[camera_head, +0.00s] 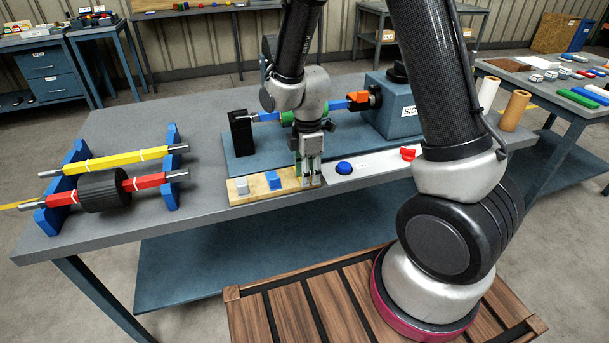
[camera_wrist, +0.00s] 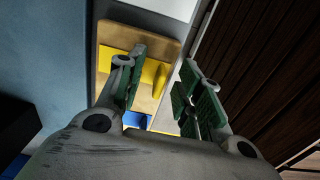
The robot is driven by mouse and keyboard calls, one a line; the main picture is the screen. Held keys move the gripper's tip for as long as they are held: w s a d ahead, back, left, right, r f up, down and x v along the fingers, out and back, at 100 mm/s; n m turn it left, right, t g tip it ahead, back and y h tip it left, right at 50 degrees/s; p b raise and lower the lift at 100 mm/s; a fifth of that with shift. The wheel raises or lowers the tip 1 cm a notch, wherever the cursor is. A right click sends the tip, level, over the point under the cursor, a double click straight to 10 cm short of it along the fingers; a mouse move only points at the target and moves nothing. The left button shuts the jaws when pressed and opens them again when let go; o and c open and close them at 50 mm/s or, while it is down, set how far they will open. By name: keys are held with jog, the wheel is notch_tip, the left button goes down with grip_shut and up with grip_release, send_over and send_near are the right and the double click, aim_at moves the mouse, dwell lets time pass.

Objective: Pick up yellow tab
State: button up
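The yellow tab (camera_wrist: 153,75) shows in the wrist view on a pale wooden board (camera_wrist: 118,35). Part of it is behind my gripper's left finger, and part shows in the gap between the fingers. My gripper (camera_wrist: 165,62) is open, with green pads on both fingers. I cannot tell whether the fingers touch the tab. In the head view my gripper (camera_head: 309,178) points down over the right end of the board (camera_head: 257,189), and the tab is hidden there or too small to tell.
On the board stand a white block (camera_head: 242,186) and a blue block (camera_head: 273,180). To the right lie a blue button (camera_head: 343,167) and a red knob (camera_head: 407,153). Behind is a blue-grey machine (camera_head: 392,110). At left, a blue rack (camera_head: 172,190) holds yellow and red bars.

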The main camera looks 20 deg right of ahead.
jog(key=c, duration=0.6)
notch_tip(320, 180, up, 10)
jog(key=shift+r, duration=0.1)
dwell(0.3)
